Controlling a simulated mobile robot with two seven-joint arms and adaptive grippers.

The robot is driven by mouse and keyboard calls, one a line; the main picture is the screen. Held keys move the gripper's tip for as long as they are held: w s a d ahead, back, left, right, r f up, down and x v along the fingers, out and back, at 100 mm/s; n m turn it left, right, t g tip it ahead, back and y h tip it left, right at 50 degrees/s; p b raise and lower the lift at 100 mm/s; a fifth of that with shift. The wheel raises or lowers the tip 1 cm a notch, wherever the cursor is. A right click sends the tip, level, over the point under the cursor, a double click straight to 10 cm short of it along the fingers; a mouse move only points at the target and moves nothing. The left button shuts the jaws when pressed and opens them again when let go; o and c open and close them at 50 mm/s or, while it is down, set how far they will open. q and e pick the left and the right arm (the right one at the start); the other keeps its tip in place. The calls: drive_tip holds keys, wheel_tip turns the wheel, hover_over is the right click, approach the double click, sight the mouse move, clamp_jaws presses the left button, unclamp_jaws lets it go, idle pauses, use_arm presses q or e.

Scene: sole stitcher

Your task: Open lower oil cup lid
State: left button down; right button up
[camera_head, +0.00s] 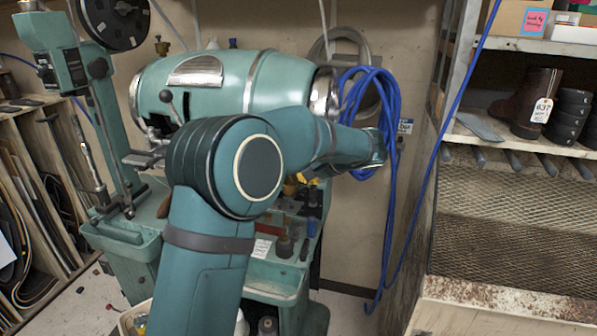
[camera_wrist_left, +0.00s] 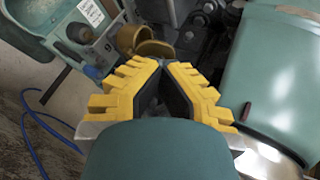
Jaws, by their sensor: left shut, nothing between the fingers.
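In the left wrist view, my left gripper (camera_wrist_left: 165,66) has yellow ribbed fingers with dark inner pads. The fingers converge at the tips and hold nothing. Just beyond the tips is a brass-coloured oil cup (camera_wrist_left: 127,38) with a rounded lid-like piece (camera_wrist_left: 155,48) beside it. I cannot tell whether the lid is open or whether the fingertips touch it. In the head view, my teal arm hides most of the gripper and the cup area. My right gripper is in neither view.
The teal stitcher (camera_head: 225,82) stands behind my arm. Its tray (camera_head: 270,290) holds small bottles and spools. Blue hose coils (camera_head: 370,95) hang on the wall. A rusty shelf rack (camera_head: 510,205) stands at right. In the wrist view, a large teal body (camera_wrist_left: 275,85) is close on the right.

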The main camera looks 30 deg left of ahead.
use_arm(q)
drive_tip(key=shift+w+d+f+m+y+b, duration=0.1)
drive_tip(key=shift+d+f+m+y+b, duration=0.25)
drive_tip(key=shift+y, duration=0.65)
drive_tip(key=shift+w+d+f+m+y+b, duration=0.1)
drive_tip(key=shift+d+f+m+y+b, duration=0.2)
drive_tip(key=shift+y, duration=0.7)
drive_tip(key=shift+r, duration=0.1)
drive_tip(key=c, duration=0.9)
unclamp_jaws()
drive_tip(key=shift+d, duration=0.1)
drive_tip(key=v, duration=1.2)
drive_tip(key=shift+w, duration=0.15)
drive_tip(key=shift+f, duration=0.3)
